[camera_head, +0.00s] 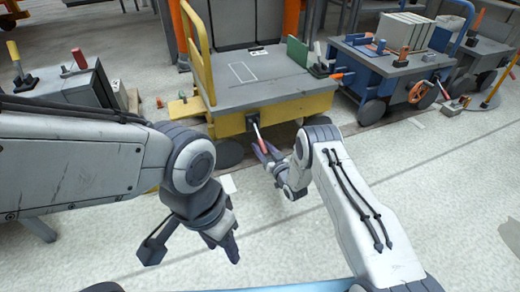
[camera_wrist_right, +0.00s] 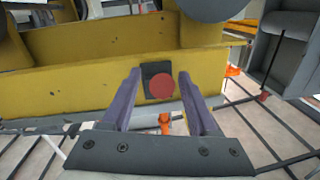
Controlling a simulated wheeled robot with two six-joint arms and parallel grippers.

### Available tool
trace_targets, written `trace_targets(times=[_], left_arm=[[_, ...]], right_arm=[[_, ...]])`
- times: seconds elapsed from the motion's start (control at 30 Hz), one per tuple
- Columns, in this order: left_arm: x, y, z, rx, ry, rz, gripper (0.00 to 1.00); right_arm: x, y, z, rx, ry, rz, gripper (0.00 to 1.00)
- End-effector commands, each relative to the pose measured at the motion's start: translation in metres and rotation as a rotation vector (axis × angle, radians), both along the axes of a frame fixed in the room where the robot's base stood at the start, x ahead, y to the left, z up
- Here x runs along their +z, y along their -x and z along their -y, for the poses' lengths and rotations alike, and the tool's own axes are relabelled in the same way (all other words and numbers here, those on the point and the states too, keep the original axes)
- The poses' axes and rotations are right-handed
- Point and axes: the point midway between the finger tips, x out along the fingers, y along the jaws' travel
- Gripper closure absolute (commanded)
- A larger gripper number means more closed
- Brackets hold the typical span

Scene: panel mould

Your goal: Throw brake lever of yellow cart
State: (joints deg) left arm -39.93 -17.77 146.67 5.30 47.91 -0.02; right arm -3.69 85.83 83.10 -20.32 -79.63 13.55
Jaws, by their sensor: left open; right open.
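The yellow cart (camera_head: 250,88) stands at the centre of the head view, with a grey deck and a yellow front skirt. Its brake lever (camera_head: 260,138), a pale rod with a red grip, sticks out and down from a dark bracket on the front. My right gripper (camera_head: 266,154) is open at the lever's red end. In the right wrist view the red grip (camera_wrist_right: 161,86) shows end-on between the open fingers (camera_wrist_right: 160,80), with gaps on both sides; its depth between them is unclear. My left gripper (camera_head: 192,246) is open and empty over the floor, left of the lever.
A grey cabinet (camera_head: 70,85) with levers stands at the left. A yellow post stand (camera_head: 490,98) is at far right. The floor in front is mostly clear.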

Motion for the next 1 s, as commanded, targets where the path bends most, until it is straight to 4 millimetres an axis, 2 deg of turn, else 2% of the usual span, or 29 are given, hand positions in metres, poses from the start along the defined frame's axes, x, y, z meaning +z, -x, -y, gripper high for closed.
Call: trace_targets(times=[0.03,0.2,0.53,0.57,0.6,0.7,1.0], left_arm=[[-0.010,0.000,0.000,0.000,0.000,0.000,0.50],[-0.018,0.000,0.000,0.000,0.000,0.000,0.50],[-0.018,0.000,0.000,0.000,0.000,0.000,0.50],[-0.018,0.000,0.000,0.000,0.000,0.000,0.50],[-0.018,0.000,0.000,0.000,0.000,0.000,0.50],[-0.018,0.000,0.000,0.000,0.000,0.000,0.50],[-0.018,0.000,0.000,0.000,0.000,0.000,0.50]], right_arm=[[-0.003,-0.007,-0.004,0.002,0.000,0.005,0.41],[-0.002,-0.022,-0.010,0.002,-0.001,0.001,0.41],[0.001,-0.025,-0.011,0.000,0.000,0.000,0.41],[0.001,-0.025,-0.011,0.000,0.000,0.000,0.48],[0.001,-0.025,-0.011,0.000,0.000,0.000,0.63],[0.001,-0.025,-0.011,0.000,0.000,0.000,1.00],[0.000,-0.025,-0.011,0.000,0.000,-0.001,1.00]])
